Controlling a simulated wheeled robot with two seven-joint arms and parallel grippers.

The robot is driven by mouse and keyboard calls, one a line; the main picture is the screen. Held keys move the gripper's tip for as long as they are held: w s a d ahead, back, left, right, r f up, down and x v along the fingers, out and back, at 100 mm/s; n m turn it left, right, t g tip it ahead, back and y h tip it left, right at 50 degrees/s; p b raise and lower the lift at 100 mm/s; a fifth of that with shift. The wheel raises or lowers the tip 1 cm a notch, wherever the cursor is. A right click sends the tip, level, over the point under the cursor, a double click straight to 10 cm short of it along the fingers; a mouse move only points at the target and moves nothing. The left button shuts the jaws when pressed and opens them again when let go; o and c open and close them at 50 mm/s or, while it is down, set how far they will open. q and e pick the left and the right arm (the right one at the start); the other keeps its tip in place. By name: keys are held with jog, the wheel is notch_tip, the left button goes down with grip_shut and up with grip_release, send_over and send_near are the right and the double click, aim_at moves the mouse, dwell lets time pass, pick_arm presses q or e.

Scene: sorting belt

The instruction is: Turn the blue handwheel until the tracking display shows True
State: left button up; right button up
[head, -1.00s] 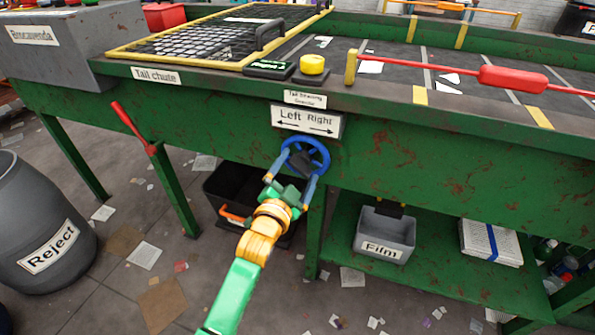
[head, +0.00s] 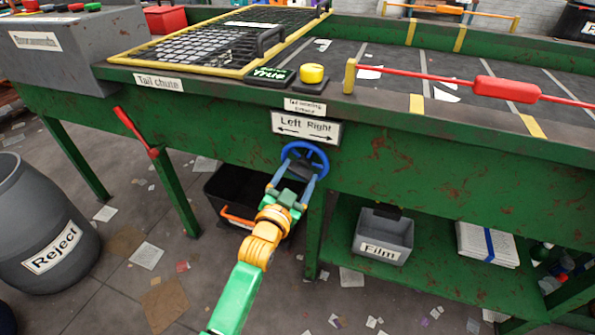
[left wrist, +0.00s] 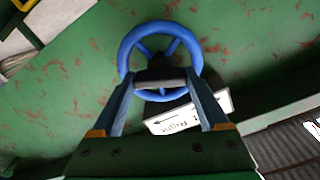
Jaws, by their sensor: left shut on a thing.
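The blue handwheel (head: 317,151) is on the green side wall of the belt frame, under a sign (head: 306,127) with Left and Right arrows. My left gripper (head: 291,172) is at the wheel, its fingers reaching to its middle. In the left wrist view the blue rim (left wrist: 127,48) stands beyond the fingers (left wrist: 160,82), which are shut on the wheel's dark central part. The tracking display (head: 270,76) is a small dark box with green lettering on top of the frame, too small to read surely. My right gripper is not in view.
A yellow button (head: 313,74) sits beside the display. A red lever (head: 136,132) sticks out left of the wheel. A black bin (head: 225,182) stands below, and a grey Film bin (head: 383,236) is on the lower shelf. A Reject barrel (head: 40,225) stands at left.

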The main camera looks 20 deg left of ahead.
pick_arm(q)
jog(key=shift+n+p, duration=0.5)
jog(key=shift+n, duration=0.6)
jog(key=o, duration=1.2)
jog(key=shift+o, duration=0.2)
jog(key=s+p, duration=0.1)
jog(key=s, duration=0.6)
jog(key=shift+a, duration=0.1)
